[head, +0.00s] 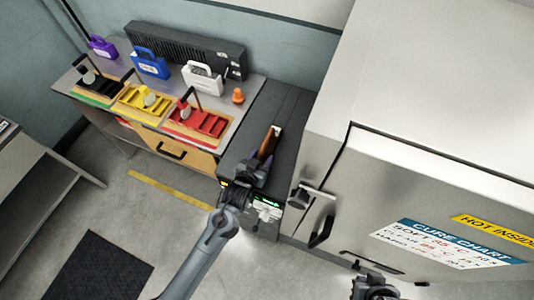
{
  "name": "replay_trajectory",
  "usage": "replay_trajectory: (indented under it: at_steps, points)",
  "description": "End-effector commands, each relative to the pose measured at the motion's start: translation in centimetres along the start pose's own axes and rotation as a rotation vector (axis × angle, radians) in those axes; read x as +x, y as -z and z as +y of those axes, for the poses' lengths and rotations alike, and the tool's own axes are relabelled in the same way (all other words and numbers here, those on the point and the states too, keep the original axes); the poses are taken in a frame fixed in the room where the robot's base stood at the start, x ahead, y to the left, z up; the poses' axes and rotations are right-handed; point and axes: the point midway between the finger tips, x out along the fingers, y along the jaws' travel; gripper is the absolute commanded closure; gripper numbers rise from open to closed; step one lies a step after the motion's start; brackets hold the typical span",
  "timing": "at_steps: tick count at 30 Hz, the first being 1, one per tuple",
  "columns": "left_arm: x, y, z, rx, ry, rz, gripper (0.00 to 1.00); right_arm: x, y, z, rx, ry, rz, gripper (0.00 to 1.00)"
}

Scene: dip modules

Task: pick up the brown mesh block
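A brown block (268,143) with a pale edge is on the dark top of the narrow unit between the bench and the large metal cabinet. Its mesh is too small to make out. My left gripper (258,161) is at the near end of the block and partly hides it. I cannot tell whether its fingers are around the block or only above or beside it. My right gripper (373,287) is at the bottom edge of the head view, in front of the cabinet and far from the block; its fingers are not clear.
The large metal cabinet (420,110) with handles and a cure chart stands close on the right. The bench (237,110) at left holds black, yellow and red trays, several cases and an orange object (238,96). A dark mat (100,268) lies on the floor.

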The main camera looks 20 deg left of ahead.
Motion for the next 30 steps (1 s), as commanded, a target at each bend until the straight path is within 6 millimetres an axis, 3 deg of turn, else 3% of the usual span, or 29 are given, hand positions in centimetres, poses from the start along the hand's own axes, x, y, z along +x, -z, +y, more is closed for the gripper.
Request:
replay_trajectory:
  at_steps: [1,8,20,30]
  points:
    - [0.0,0.0,0.0,0.0,0.0,0.0,0.64,0.0,0.0,0.0,0.0,0.0,0.0,1.0]
    - [0.0,0.0,0.0,0.0,0.0,0.0,0.99,0.0,0.0,0.0,0.0,0.0,0.0,1.0]
    - [-0.1,0.3,0.0,0.0,0.0,0.002,1.0,0.0,-0.1,0.2,-0.009,-0.007,-0.002,1.0]
    - [-1.3,3.2,0.0,0.0,0.0,0.005,1.0,-0.1,0.0,0.2,-0.009,-0.007,-0.002,1.0]
